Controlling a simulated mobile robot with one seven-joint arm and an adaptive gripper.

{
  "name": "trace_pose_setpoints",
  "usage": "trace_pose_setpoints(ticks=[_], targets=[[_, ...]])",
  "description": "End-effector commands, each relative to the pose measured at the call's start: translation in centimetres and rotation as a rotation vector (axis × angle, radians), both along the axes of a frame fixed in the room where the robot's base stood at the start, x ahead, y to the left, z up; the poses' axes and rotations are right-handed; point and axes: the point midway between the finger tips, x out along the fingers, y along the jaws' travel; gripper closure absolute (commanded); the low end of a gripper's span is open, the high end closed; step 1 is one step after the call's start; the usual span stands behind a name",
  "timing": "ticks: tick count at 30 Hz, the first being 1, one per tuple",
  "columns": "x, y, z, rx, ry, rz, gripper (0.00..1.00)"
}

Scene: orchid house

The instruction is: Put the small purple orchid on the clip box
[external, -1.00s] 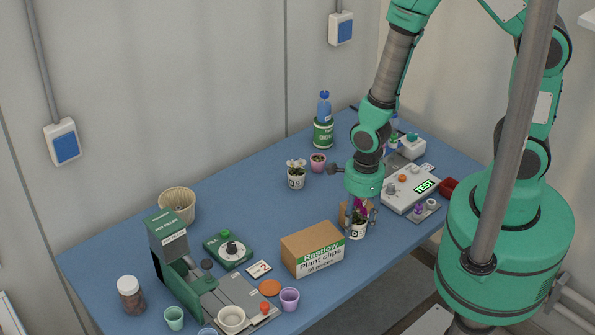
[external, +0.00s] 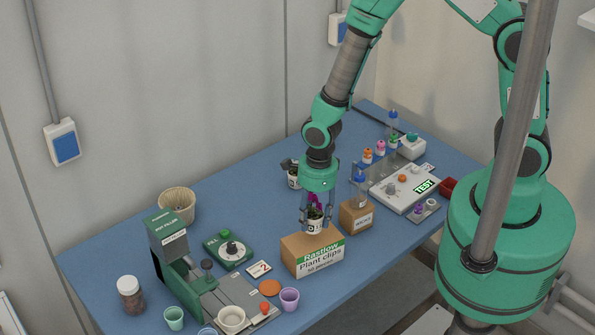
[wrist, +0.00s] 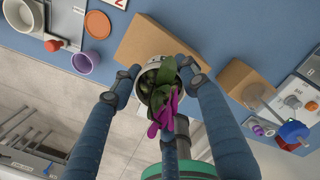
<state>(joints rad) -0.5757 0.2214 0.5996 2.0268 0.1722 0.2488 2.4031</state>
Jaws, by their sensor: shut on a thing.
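The small purple orchid (external: 314,226) is in a white pot with green leaves and purple blooms.
A smaller brown box with a bottle (external: 356,216) stands just right of the clip box. A purple cup (external: 289,299) and an orange disc (external: 270,288) lie in front to the left. Blue table is bare at the back left.

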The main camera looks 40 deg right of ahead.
Motion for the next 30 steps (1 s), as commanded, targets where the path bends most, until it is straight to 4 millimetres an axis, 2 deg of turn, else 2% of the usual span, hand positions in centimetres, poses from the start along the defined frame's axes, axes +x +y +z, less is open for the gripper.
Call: trace_pose_setpoints(ticks=[5,14,28,29,30], targets=[[0.0,0.0,-0.5,0.0,0.0,0.0,0.87],[0.0,0.0,-3.3,0.0,0.0,-0.001,0.87],[0.0,0.0,-3.8,0.0,0.0,0.0,0.87],[0.0,0.0,-3.8,0.0,0.0,0.001,0.53],[0.0,0.0,-3.8,0.0,0.0,0.001,0.45]])
